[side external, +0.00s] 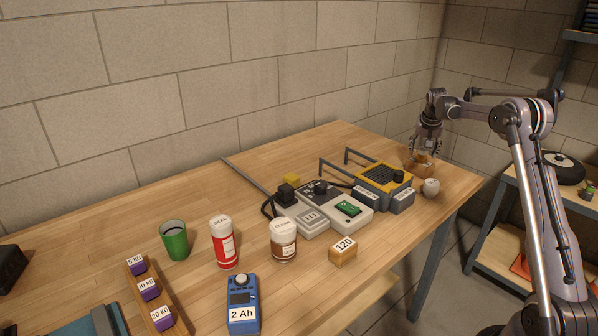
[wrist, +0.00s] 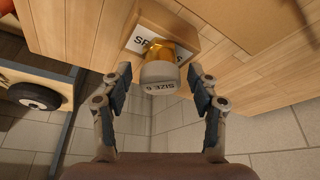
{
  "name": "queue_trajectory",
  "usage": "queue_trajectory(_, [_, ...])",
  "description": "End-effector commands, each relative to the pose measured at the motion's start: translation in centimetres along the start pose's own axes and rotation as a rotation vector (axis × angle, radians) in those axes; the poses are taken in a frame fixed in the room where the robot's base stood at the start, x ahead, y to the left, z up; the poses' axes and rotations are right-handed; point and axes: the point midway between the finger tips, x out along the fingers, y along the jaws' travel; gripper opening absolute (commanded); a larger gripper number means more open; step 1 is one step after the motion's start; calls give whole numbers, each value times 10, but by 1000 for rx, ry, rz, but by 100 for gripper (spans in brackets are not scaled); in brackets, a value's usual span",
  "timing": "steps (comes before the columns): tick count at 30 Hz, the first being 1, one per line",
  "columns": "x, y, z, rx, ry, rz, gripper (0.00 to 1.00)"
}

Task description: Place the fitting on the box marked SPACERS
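The fitting (wrist: 160,70) has an amber body and a grey end with dark lettering. In the wrist view it is over the small wooden box, covering the middle of its label. It looks to stand on the box, though the contact is hidden. The box (wrist: 190,20) has a white label, only partly readable, starting with "SP". It also shows at the table's far right in the side view (side external: 411,168). My gripper (wrist: 160,88) is open, its fingers on either side of the fitting with gaps visible.
The table edge is close by. A green cup (side external: 174,240), red container (side external: 224,243) and labelled jar (side external: 283,245) stand further left.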

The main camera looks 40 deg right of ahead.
Motion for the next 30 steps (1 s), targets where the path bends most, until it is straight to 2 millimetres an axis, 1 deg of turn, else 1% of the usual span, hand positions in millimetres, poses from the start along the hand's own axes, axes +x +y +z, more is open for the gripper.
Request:
queue_trajectory(7, [-2, 0, -1, 0, 0, 0, 60])
queue_trajectory(11, [-12, 0, -1, 0, 0, 0, 60])
queue_trajectory(14, [-28, 0, -1, 0, 0, 0, 60])
queue_trajectory(21, [-77, 0, -1, 0, 0, 0, 60])
queue_trajectory(24, [-94, 0, -1, 0, 0, 0, 60])
queue_trajectory(27, [-108, 0, -1, 0, 0, 0, 60])
queue_trajectory(30, [-117, 0, -1, 0, -1, 0, 60])
